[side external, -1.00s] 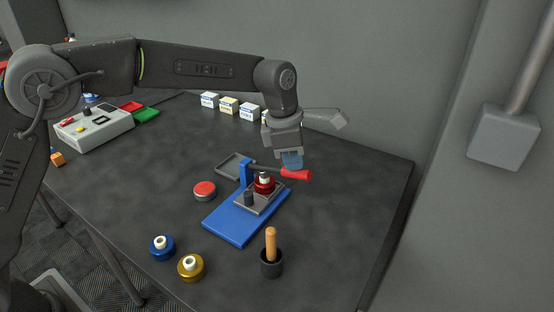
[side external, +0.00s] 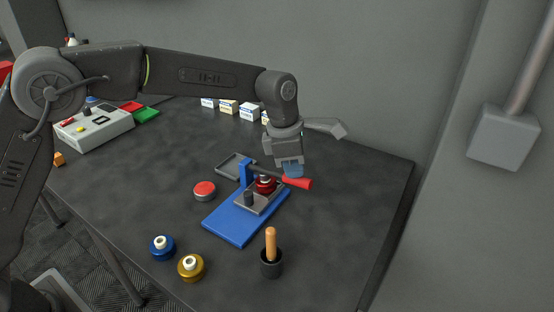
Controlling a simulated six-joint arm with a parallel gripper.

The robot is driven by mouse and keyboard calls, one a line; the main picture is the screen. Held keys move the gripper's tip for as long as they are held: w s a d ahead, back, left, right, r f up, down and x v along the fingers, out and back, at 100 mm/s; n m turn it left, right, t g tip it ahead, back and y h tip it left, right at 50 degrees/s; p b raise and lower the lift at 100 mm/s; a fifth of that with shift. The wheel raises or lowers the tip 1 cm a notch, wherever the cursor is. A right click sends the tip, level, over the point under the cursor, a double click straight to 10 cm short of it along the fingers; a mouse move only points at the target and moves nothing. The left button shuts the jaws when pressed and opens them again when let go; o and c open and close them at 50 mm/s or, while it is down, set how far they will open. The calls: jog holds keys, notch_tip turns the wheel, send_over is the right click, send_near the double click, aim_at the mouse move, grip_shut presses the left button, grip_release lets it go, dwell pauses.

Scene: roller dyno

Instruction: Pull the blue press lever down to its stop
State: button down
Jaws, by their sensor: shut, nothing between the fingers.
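The press has a blue base plate (side external: 232,222) and a blue upright post (side external: 243,172) on the dark table. Its lever is a dark bar with a red handle (side external: 297,182) at the right end, slanting down to the right. A red round piece (side external: 265,187) with a pale top sits on the press's grey plate, under the lever bar. My gripper (side external: 292,171) is shut and empty, with its blue fingertips at the lever just left of the red handle. They appear to touch the lever from above, and hide part of the bar.
A red-topped round tin (side external: 204,190) lies left of the press. Blue (side external: 162,248) and gold (side external: 191,267) round pieces and a black cup with a wooden handle (side external: 271,250) stand in front. Small boxes (side external: 229,107) and a control box (side external: 95,128) stand behind. The table's right side is clear.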

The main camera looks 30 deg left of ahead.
jog(key=w+d+v, duration=0.1)
jog(key=v, duration=0.9)
jog(key=shift+d+r, duration=0.15)
jog(key=shift+d, duration=0.2)
jog(key=shift+a, duration=0.1)
dwell(0.5)
jog(key=s+a+r+m+t, duration=0.1)
jog(key=s+a+r+m, duration=0.2)
jog(key=s+a+m, duration=0.35)
jog(key=s+a+r+m+t, duration=0.2)
jog(key=s+a+r+m, duration=0.1)
jog(key=s+a+m, duration=0.4)
jog(key=s+a+f+m+y, duration=0.1)
jog(key=s+f+m, duration=0.3)
jog(key=s, duration=0.4)
jog(key=s+a+f+m+t+y, duration=0.1)
jog(key=s+a+f+m, duration=0.3)
jog(key=s+m, duration=0.2)
jog(key=shift+s, duration=1.05)
